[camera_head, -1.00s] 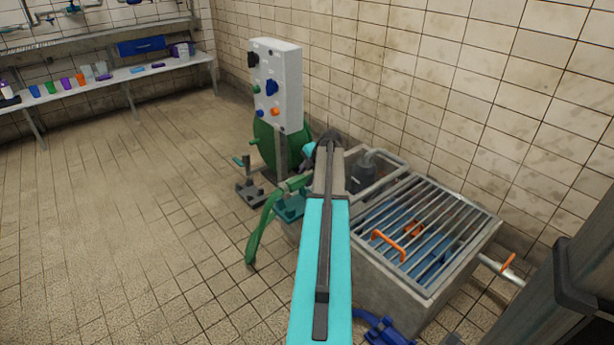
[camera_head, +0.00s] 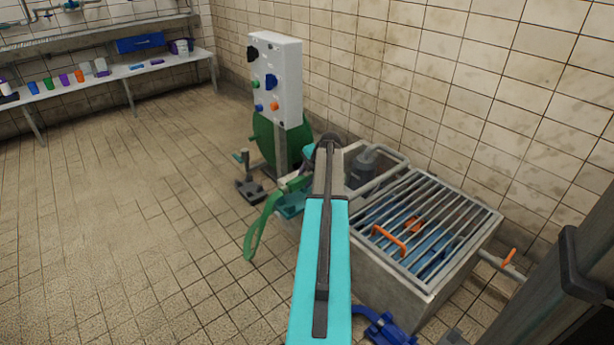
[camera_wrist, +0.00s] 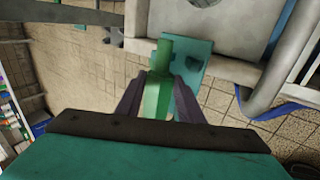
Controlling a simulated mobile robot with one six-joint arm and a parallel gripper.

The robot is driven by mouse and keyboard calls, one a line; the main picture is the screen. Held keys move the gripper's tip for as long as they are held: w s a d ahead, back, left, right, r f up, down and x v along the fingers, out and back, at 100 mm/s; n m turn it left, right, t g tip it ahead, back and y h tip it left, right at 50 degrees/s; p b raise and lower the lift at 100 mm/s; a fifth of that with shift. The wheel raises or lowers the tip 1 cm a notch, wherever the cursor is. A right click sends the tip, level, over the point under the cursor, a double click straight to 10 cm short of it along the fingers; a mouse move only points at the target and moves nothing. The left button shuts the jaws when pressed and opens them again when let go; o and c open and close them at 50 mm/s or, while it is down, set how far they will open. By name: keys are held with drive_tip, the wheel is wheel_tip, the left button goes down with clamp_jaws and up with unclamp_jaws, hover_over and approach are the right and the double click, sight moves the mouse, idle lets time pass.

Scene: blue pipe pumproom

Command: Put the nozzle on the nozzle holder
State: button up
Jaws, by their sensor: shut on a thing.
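My gripper (camera_wrist: 158,80) is shut on the green nozzle (camera_wrist: 157,98) in the wrist view, with one dark finger on each side of it. The nozzle's tip points away from my gripper, in front of a teal plate (camera_wrist: 194,58), which looks like the nozzle holder. Whether nozzle and plate touch cannot be told. In the head view, the green nozzle (camera_head: 295,184) and its drooping green hose (camera_head: 262,225) show left of my arm, by a teal piece (camera_head: 291,204).
A white control panel (camera_head: 277,80) on a post stands behind, with a green round drum (camera_head: 268,138) below it. A grated concrete pit (camera_head: 388,292) with an orange handle (camera_head: 388,240) is on the right. Pipes run beside it. The tiled floor on the left is clear.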

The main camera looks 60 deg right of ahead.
drive_tip(key=shift+f+b, duration=1.3)
drive_tip(key=shift+f, duration=1.55)
drive_tip(key=o, duration=1.3)
drive_tip(key=p+v, duration=0.4)
drive_tip(key=v, duration=0.9)
drive_tip(key=shift+s+a+r, duration=0.15)
drive_tip(key=shift+r, duration=0.2)
